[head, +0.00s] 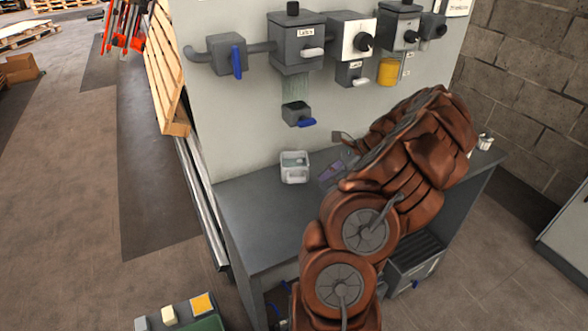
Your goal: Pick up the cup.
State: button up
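A smaller pale cup-like thing (485,142) stands at the bench's far right end, just right of my arm. I cannot tell for sure which of them is the cup. My copper-brown arm rises over the bench and covers its middle and right. A thin brown piece (345,140) pokes out left of the arm, perhaps part of my gripper. It is apart from the white vessel. The fingers cannot be made out.
The grey bench (250,215) is clear on its left front. Valve boxes (297,45) and a small blue-levered box (297,114) jut from the panel above. A block wall (530,80) stands at right.

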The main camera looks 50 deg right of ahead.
aim_at(305, 177)
jog(key=w+a, duration=0.2)
jog(key=w+a+p, duration=0.1)
jog(key=w+a, duration=0.1)
jog(key=shift+w+a+r, duration=0.1)
jog(key=shift+w+a, duration=0.05)
jog(key=shift+a, duration=0.25)
jog(key=w+a, duration=0.1)
jog(key=w+a+p, duration=0.1)
jog(key=a, duration=0.1)
jog(key=shift+w+f, duration=0.3)
jog(key=shift+f, duration=0.2)
grip_shut()
jog(key=shift+w, duration=0.1)
